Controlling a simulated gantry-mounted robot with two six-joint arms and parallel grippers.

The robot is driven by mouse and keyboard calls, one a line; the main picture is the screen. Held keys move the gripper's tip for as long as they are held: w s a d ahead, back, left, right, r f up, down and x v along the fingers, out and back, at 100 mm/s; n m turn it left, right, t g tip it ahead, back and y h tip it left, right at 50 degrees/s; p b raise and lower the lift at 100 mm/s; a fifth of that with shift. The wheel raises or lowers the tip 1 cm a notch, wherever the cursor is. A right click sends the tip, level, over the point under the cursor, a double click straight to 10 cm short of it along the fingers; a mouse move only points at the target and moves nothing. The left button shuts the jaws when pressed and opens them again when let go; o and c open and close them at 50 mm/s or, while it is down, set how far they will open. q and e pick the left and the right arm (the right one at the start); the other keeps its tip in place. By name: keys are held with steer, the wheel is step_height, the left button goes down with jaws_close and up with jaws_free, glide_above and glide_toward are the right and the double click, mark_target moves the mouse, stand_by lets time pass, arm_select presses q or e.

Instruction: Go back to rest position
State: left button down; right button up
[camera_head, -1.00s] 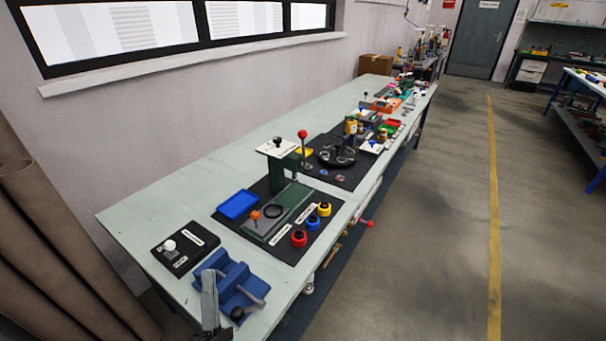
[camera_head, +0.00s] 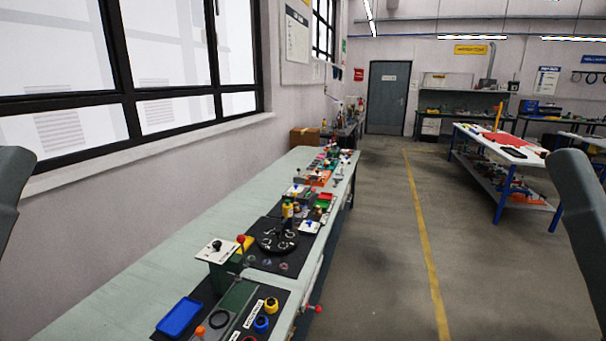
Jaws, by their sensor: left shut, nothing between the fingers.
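My arms show only at the picture's edges. A smooth dark grey link of my left arm (camera_head: 12,192) stands at the left edge, cut off by the frame. A similar link of my right arm (camera_head: 580,220) stands at the right edge, also cut off. Both are raised in front of the room, apart from the bench. No fingertips of either gripper can be seen.
A long pale green workbench (camera_head: 195,247) runs along the windowed wall. On it are a blue tray (camera_head: 179,317), a green press (camera_head: 222,270) and a black round fixture (camera_head: 277,239). A yellow line (camera_head: 425,250) crosses the clear floor. A blue-legged table (camera_head: 505,160) stands at the right.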

step_height(320, 180, up, 35)
steer(key=p, duration=3.1)
steer(key=shift+p, duration=0.35)
